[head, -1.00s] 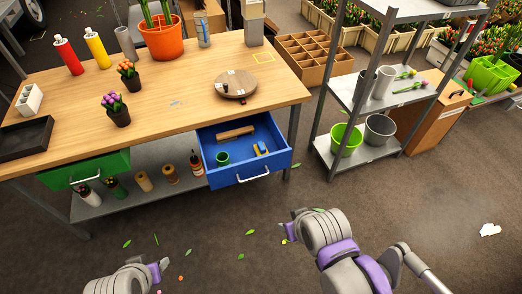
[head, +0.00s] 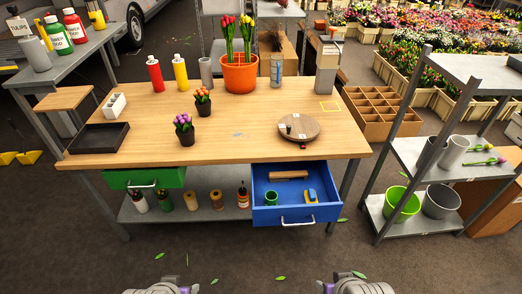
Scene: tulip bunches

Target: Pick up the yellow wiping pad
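My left gripper (head: 165,287) and my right gripper (head: 354,286) show only partly at the bottom edge. Both are in front of the table, well short of the drawer. Their fingertips are not clear, so I cannot tell whether they are open. I see nothing held in either.
The drawer also holds a green cup (head: 271,198) and a brown wooden block (head: 288,175). A green drawer (head: 143,178) is at the left of the wooden table (head: 240,135). A metal shelf (head: 435,155) stands at the right. Floor in front is free, with scattered leaves.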

